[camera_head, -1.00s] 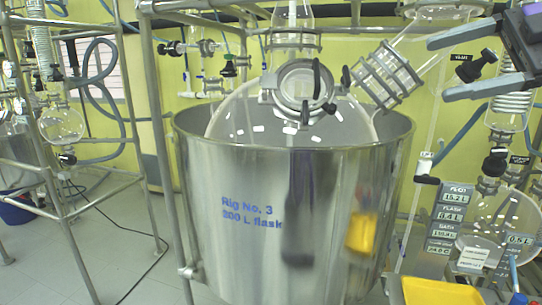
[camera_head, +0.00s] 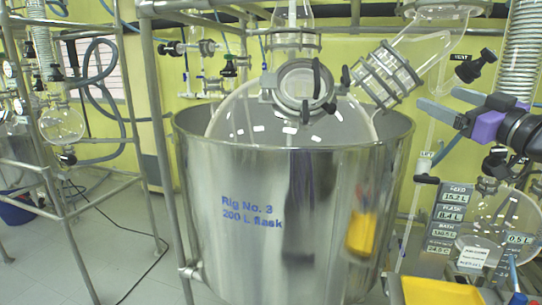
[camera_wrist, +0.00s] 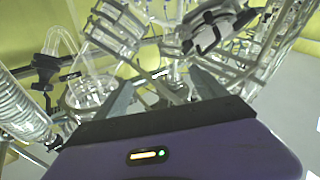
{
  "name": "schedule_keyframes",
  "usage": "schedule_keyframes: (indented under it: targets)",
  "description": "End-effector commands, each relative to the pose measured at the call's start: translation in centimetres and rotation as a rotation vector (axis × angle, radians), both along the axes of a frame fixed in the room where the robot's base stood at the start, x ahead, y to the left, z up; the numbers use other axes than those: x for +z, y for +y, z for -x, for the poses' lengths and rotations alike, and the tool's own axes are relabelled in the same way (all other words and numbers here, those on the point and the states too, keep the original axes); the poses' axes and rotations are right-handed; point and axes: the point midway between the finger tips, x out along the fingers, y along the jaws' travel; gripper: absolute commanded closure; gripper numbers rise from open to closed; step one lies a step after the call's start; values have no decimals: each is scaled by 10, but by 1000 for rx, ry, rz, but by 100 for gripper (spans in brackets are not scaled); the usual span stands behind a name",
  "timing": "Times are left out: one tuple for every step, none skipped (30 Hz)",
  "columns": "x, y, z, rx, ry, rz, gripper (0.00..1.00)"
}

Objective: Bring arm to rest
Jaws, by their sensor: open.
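My gripper (camera_head: 438,98) is at the right of the head view, with a purple body and grey fingers pointing left. The fingers are apart with nothing between them. It is to the right of the large steel vessel (camera_head: 270,210) marked "Rig No. 3, 200 L flask" and below the VENT valve (camera_head: 475,66). In the wrist view my gripper (camera_wrist: 160,80) shows both fingers spread, with glassware beyond them.
A display panel (camera_head: 447,215) and a small round flask (camera_head: 495,225) are below my gripper. A ribbed glass condenser (camera_head: 520,50) stands close above it. Steel frame posts (camera_head: 157,130) and a yellow tray (camera_head: 440,292) are also near. Open floor (camera_head: 90,250) lies at left.

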Motion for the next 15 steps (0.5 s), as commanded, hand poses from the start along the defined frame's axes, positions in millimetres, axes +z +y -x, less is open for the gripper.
schedule_keyframes:
  targets:
    - [-26,-2,0,-34,5,-48,18]
    - [-38,-4,1,-57,3,-76,18]
    - [-55,-6,3,-87,2,-110,18]
    - [-68,-8,5,-108,1,-135,18]
    - [-80,-8,7,-128,-1,-158,18]
    - [-96,-9,11,-153,-3,-186,18]
    - [-109,-9,15,-172,-4,-207,18]
    - [-121,-10,19,-191,-7,-226,18]
    - [-137,-9,25,-214,-7,-251,18]
    - [-148,-8,31,-230,-11,-268,18]
    - [-160,-8,36,-247,-12,-282,18]
    - [-175,-6,44,-267,-14,-302,18]
    - [-186,-5,51,-281,-17,-316,18]
    - [-197,-3,58,-296,-18,-327,18]
    - [-211,0,67,-313,-21,-343,18]
